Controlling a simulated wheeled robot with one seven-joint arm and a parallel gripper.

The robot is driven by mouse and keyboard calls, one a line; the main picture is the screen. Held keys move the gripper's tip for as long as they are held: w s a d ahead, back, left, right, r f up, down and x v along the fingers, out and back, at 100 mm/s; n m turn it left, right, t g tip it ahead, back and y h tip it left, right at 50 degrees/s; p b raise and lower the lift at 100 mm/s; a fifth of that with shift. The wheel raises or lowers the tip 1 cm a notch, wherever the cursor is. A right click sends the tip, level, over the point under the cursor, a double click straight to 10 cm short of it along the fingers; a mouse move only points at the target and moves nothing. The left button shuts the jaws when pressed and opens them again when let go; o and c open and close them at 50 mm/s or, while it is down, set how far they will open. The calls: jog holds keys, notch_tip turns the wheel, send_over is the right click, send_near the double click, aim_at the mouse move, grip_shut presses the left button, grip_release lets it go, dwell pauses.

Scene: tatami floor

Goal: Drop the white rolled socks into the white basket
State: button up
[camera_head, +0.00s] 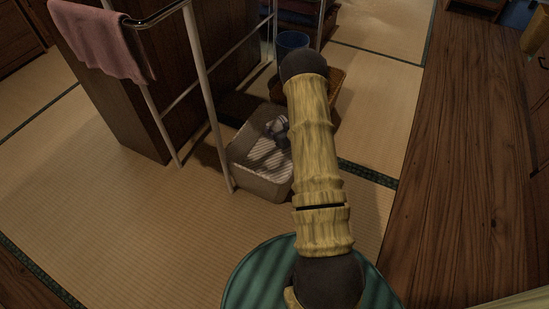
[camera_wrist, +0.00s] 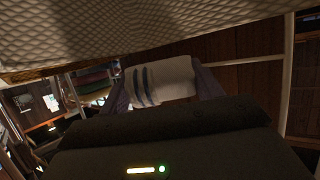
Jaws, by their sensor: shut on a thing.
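White rolled socks (camera_wrist: 160,80) with dark blue stripes show in the wrist view, held between the two grey-purple fingers of my gripper (camera_wrist: 165,86). My gripper is shut on them. In the head view the pale basket (camera_head: 258,184) stands on the tatami, left of my arm, with striped light and shadow inside. A small blue-grey shape at its far right side looks like part of my gripper, half hidden behind my arm. The socks cannot be made out clearly there. A pale quilted surface fills the top of the wrist view; I cannot tell if it is the basket.
A white-railed rack (camera_head: 205,95) with a pink towel (camera_head: 100,40) stands left of the basket, against a dark wooden cabinet (camera_head: 125,110). A brown basket (camera_head: 333,82) and a blue bucket (camera_head: 292,40) stand behind. A wooden counter (camera_head: 455,180) runs along the right. Open tatami lies at left.

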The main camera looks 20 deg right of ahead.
jog(key=o, duration=1)
jog(key=shift+o, duration=0.2)
jog(key=p+v, duration=0.8)
jog(key=v, duration=0.9)
jog(key=shift+s, duration=0.15)
jog(key=shift+r, duration=0.1)
